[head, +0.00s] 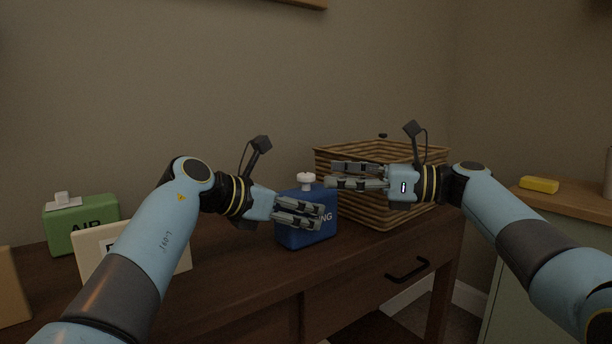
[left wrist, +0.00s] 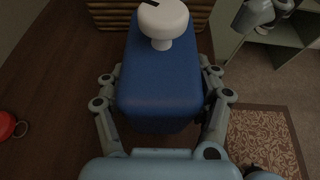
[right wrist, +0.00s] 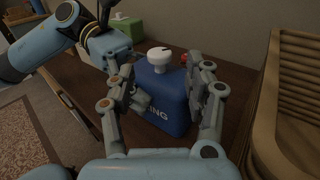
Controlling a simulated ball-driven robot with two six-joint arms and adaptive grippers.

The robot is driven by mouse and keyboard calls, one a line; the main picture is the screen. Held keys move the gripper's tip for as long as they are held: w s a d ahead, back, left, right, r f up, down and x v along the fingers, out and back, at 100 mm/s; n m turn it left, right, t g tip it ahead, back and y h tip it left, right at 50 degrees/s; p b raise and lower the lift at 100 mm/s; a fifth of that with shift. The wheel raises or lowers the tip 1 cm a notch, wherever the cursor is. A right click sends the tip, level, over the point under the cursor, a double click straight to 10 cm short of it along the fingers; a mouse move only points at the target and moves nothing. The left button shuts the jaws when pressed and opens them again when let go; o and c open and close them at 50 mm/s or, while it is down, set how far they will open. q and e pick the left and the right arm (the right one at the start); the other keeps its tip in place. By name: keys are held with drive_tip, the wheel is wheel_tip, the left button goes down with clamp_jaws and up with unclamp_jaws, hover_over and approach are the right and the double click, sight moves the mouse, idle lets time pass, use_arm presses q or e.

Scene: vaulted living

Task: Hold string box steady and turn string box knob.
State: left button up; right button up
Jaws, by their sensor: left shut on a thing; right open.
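The string box is a blue box (head: 293,237) with white lettering, partly hidden by my left gripper in the head view. It stands upright on the brown wooden table. Its white round knob (head: 306,180) sits on top and also shows in the left wrist view (left wrist: 163,20) and in the right wrist view (right wrist: 159,56). My left gripper (head: 322,216) is shut on the string box, one finger along each side. My right gripper (head: 332,175) is open and empty, with its fingertips up near the knob's height, just right of it in the head view and apart from it.
A woven basket (head: 392,214) stands right behind my right gripper. A green box marked AIR (head: 95,211) and a cream box (head: 92,246) stand at the left. A yellow block (head: 539,185) lies on a separate cabinet at right. A red object (left wrist: 8,126) shows in the left wrist view.

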sight(306, 174)
drive_tip(key=x, duration=0.6)
drive_tip(key=shift+a, duration=0.25)
drive_tip(key=shift+c, duration=0.4)
clamp_jaws()
